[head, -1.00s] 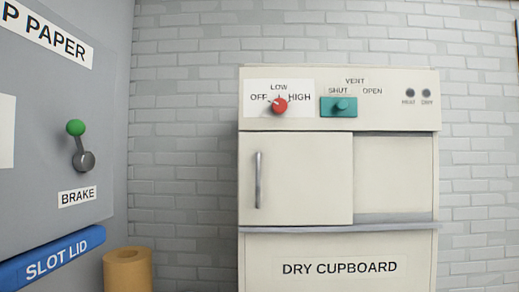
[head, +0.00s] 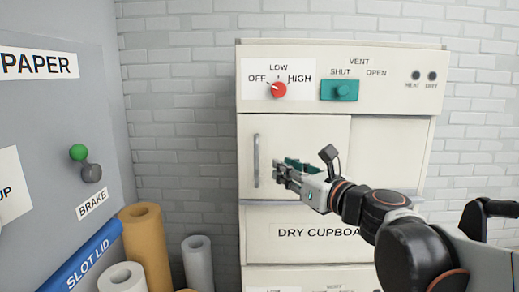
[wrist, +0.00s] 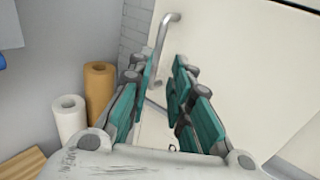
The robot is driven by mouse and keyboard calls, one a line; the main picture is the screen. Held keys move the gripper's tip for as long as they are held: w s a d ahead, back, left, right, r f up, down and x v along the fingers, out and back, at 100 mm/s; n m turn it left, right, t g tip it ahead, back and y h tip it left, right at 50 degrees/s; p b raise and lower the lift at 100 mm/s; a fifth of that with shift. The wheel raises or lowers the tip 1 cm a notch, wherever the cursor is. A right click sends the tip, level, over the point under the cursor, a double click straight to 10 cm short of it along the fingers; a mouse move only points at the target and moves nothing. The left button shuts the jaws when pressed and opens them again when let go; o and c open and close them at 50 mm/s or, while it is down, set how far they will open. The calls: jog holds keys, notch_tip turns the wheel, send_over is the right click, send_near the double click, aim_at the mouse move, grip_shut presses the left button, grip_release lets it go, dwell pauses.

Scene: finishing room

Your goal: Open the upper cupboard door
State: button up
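The upper cupboard door (head: 310,140) is a flat cream panel on the left of the dry cupboard's upper opening. A recessed cream panel shows to its right. Its upright metal bar handle (head: 256,160) is near its left edge. My gripper (head: 281,172) is in front of the door, just right of the handle's lower part. In the wrist view the teal-padded fingers of my gripper (wrist: 161,72) are apart and empty. The handle (wrist: 163,42) shows beyond the fingertips, roughly in line with the gap between them. I see no contact with it. My arm hides the door's lower right.
Above the door are a red knob (head: 279,90) and a teal vent slider (head: 340,90) at SHUT. A grey paper cabinet (head: 50,120) with a green-tipped brake lever (head: 78,152) stands left. Paper rolls (head: 146,245) stand on the floor between.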

aim_at(258, 157)
jog(key=p+x, duration=0.1)
jog(key=x, duration=1.2)
jog(key=shift+w+a+f+p, duration=0.1)
jog(key=shift+w+a+p, duration=0.1)
jog(key=shift+p, duration=0.2)
jog(key=shift+d, duration=0.1)
grip_shut()
